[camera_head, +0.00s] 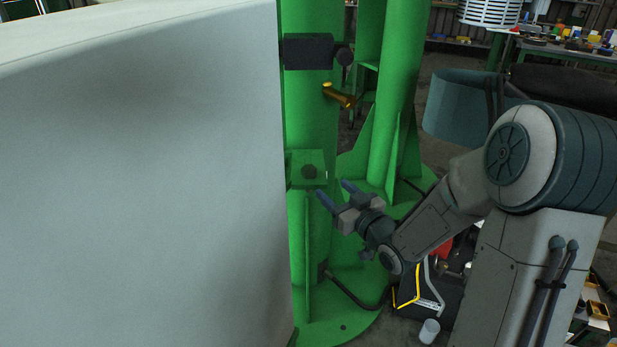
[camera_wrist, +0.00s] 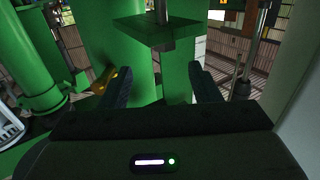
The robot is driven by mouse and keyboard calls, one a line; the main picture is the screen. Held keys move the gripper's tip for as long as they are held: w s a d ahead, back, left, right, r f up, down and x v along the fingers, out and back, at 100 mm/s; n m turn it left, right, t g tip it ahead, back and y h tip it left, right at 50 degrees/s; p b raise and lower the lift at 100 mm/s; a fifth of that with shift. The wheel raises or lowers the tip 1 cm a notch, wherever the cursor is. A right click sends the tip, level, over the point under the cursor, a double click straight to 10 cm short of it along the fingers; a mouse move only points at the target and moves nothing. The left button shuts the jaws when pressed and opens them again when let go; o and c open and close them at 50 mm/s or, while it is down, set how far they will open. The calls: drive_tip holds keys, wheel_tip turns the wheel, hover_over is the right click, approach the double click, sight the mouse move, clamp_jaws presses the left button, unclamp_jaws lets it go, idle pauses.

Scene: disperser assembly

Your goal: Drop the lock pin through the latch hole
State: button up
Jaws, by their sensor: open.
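A dark knob-headed piece, which looks like the lock pin (camera_head: 309,172), sits at the green bracket (camera_head: 297,159) on the green column. In the wrist view, a shaft (camera_wrist: 160,11) shows at the green plate (camera_wrist: 140,30), with a dark part on the plate's other side. How deep it sits is unclear. My gripper (camera_head: 333,190) is open and empty, just right of and slightly below the bracket in the head view. In the wrist view, the two fingers of my gripper (camera_wrist: 160,88) are wide apart, with the plate beyond them. The latch hole is not clearly visible.
A dark block (camera_head: 307,51) with a round knob is on the column above. A brass handle (camera_head: 340,96) sticks out below it. A large pale panel (camera_head: 140,180) fills the left. A second green column (camera_head: 396,90) stands behind my gripper.

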sight(313, 175)
drive_tip(key=x, duration=0.5)
drive_tip(key=shift+w+a, duration=0.1)
drive_tip(key=shift+s+a+x, duration=0.1)
drive_tip(key=shift+a+x, duration=0.05)
drive_tip(key=shift+x, duration=1.2)
drive_tip(key=shift+s+a+x, duration=0.1)
drive_tip(key=shift+a+x, duration=0.05)
drive_tip(key=shift+x, duration=1.2)
drive_tip(key=shift+f, duration=0.15)
clamp_jaws()
